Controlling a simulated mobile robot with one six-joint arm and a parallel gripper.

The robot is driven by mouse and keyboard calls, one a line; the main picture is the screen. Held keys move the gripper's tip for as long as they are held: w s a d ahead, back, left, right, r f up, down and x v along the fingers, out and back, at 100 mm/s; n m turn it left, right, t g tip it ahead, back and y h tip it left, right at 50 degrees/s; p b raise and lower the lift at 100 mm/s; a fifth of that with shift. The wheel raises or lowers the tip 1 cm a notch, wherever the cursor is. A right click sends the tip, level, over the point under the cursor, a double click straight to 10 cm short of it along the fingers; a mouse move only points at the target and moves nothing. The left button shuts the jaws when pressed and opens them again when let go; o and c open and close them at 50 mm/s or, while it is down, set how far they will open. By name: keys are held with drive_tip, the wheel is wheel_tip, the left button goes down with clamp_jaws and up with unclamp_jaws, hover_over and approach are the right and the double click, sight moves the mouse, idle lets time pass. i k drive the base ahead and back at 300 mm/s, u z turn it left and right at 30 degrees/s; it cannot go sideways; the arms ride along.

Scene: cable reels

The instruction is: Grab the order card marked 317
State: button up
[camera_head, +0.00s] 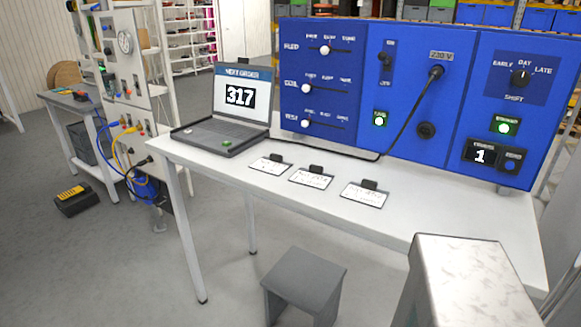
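Three white order cards with black clips lie in a row on the white table (440,208). They are the left card (268,166), the middle card (311,179) and the right card (364,196). Their print is too small to read, so I cannot tell which is marked 317. My gripper is not in view.
A blue control panel (410,90) with sliders, knobs and a plugged black cable stands along the table's back. A grey stool (305,283) stands in front of the table. A pale block-like object (465,285) fills the lower right. A board with cables (128,80) stands left. The table front is clear.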

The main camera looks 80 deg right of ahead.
sight(275, 165)
drive_tip(key=u, duration=0.15)
drive_tip(key=k, duration=0.9)
drive_tip(key=u, duration=0.25)
